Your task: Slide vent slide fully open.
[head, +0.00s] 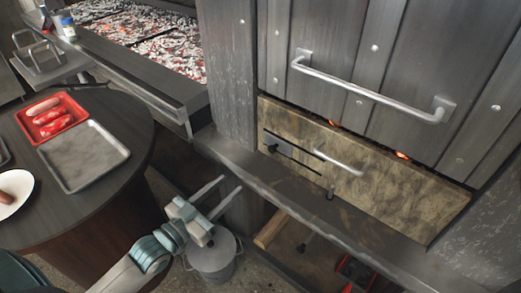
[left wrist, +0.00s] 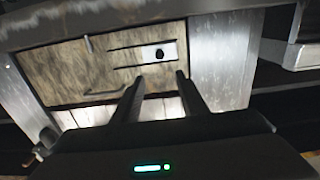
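The vent slide's dark knob (head: 272,148) sits near the left end of two dark horizontal slots in the worn tan panel (head: 390,195) below the large grill door. In the left wrist view, which looks upside down, the black knob (left wrist: 159,53) stands on a small pale plate at the right end of the slots. My left gripper (head: 223,190) is open and empty, in front of the panel and to the lower left of the knob. Its fingers also show apart in the left wrist view (left wrist: 159,84). They do not touch the knob. My right gripper is out of view.
A metal handle (head: 338,161) and a small peg (head: 330,193) are right of the knob. A ledge (head: 300,204) runs below the panel. A bucket (head: 212,258) stands under my left gripper. A round table (head: 120,195) with trays is at left.

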